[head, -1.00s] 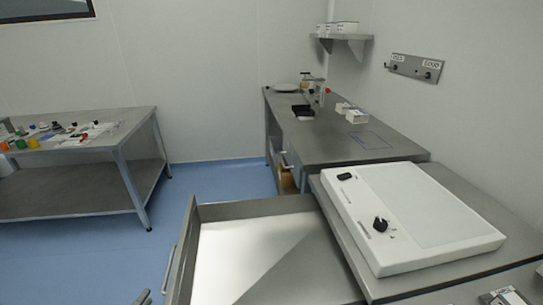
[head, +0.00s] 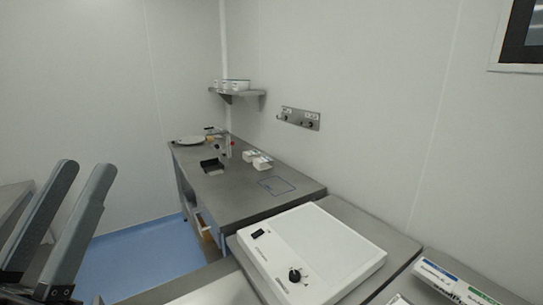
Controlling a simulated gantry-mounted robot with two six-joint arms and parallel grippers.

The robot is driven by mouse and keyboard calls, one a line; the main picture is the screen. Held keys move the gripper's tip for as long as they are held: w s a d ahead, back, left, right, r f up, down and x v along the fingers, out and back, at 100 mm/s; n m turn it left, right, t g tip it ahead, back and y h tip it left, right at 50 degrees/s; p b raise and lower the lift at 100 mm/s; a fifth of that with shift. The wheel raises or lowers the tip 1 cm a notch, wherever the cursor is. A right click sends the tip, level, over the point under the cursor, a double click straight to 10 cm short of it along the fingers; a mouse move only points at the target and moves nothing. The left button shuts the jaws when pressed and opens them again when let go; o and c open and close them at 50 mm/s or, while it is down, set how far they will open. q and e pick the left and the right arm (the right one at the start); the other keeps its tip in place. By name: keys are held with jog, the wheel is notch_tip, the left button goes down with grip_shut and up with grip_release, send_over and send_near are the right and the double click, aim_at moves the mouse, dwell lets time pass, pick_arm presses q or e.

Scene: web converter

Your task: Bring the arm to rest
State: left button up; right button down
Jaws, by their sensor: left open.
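My left gripper (head: 84,178) is in the head view at the lower left, its two long grey fingers pointing up and apart. It is open with nothing between the fingers. It is in the air, left of the steel bench (head: 222,189) and clear of it. My right gripper is not in view.
A white flat box with a black knob (head: 310,255) lies on the near steel counter (head: 392,243). The far bench holds a black tray (head: 212,165), small white boxes (head: 257,161) and a white plate (head: 189,140). A wall shelf (head: 240,94) and hook rail (head: 300,119) are above.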

pick_arm(q)
jog(key=s+r+p, duration=0.1)
jog(key=r+p, duration=1.8)
jog(key=r, duration=0.2)
jog(key=s+d+r+t+p, duration=0.1)
jog(key=s+r+p, duration=0.1)
jog(key=r+p, duration=1.7)
notch_tip(320, 180, up, 3)
jog(key=shift+s+d+f, duration=0.1)
jog(key=shift+s+d, duration=0.15)
jog(key=shift+d, duration=0.05)
